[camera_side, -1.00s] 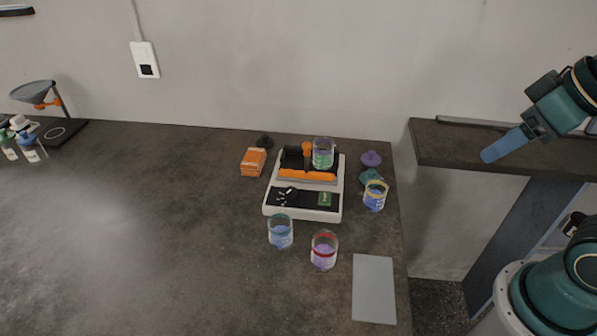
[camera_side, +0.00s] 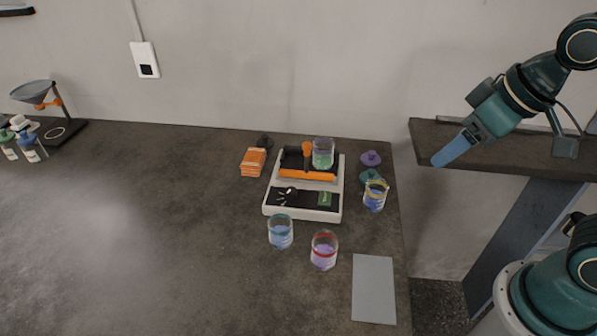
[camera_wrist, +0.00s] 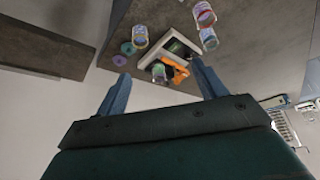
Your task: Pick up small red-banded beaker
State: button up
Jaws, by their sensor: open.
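The small red-banded beaker (camera_side: 324,251) stands upright on the dark table, in front of the sieve shaker, with purple contents. It also shows near the top of the wrist view (camera_wrist: 204,14). My gripper (camera_side: 440,160) is raised at the right, over the side shelf, well away from the beaker. In the wrist view its two blue fingers (camera_wrist: 161,78) are spread apart with nothing held between them.
A teal-banded beaker (camera_side: 281,232) stands left of the red-banded one. A yellow-banded beaker (camera_side: 375,197) stands right of the white shaker (camera_side: 302,212), and a green-banded beaker (camera_side: 323,154) is on it. A grey plate (camera_side: 374,290) lies at front right. The left table is largely clear.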

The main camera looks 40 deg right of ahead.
jog(key=w+a+f+n+g+y, duration=0.1)
jog(key=w+a+f+n, duration=0.2)
jog(key=w+a+f, duration=0.4)
jog(key=a+f, duration=0.6)
jog(key=f, duration=0.1)
jog(key=shift+w+a+f+n, duration=0.2)
jog(key=shift+a+f+n, duration=0.15)
jog(key=shift+a+n, duration=0.05)
jog(key=shift+f, duration=0.15)
send_near(321, 248)
jog(key=shift+w+a+f, duration=0.2)
jog(key=shift+a+f, duration=0.7)
jog(key=shift+a, duration=0.1)
jog(key=shift+x, duration=2.6)
